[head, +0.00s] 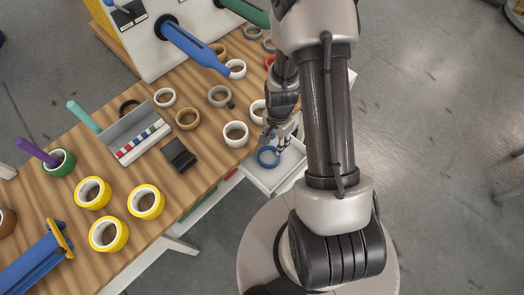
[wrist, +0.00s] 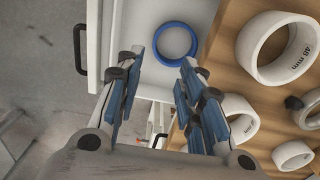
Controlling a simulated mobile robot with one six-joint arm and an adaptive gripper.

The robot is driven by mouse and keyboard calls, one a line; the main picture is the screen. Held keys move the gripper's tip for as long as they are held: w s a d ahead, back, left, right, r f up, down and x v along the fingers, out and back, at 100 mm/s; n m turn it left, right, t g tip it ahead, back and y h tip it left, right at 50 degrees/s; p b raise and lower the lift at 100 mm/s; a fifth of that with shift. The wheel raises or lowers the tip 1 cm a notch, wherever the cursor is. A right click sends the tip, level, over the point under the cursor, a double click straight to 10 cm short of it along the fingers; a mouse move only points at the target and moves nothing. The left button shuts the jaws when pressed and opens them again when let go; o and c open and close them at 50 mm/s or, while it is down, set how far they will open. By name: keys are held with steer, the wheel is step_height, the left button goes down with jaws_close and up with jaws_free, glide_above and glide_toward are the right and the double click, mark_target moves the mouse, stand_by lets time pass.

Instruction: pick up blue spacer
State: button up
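The blue spacer (head: 268,165) is a thin ring lying flat in an open white drawer (head: 290,172) at the table's edge. In the wrist view, the blue spacer (wrist: 156,46) lies beyond the fingertips, near the top and whole in view. My gripper (head: 284,144) is just above the drawer, close to the ring, partly hidden by my arm in the head view. In the wrist view, my gripper (wrist: 162,57) is open, its blue-padded fingers spread with nothing between them. The ring appears apart from both fingers.
White rolls (wrist: 272,48) stand on the wooden table (head: 213,161) beside the drawer. The drawer's dark handle (wrist: 80,52) is at left in the wrist view. Yellow rolls (head: 146,202), a black block (head: 179,155) and a blue spindle (head: 193,45) are farther off.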

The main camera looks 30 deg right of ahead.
mark_target(267, 147)
step_height(267, 147, down, 11)
steer(key=b, duration=0.2)
steer(key=shift+r+b, duration=0.15)
steer(key=shift+b, duration=0.2)
steer(key=f+b, duration=0.2)
steer(key=f, duration=0.1)
steer(key=f+b, duration=0.1)
steer(key=f, duration=0.1)
steer(key=shift+s+d+f+b, duration=0.15)
steer(key=shift+d+b, duration=0.25)
steer(key=shift+c, duration=0.4)
jaws_close()
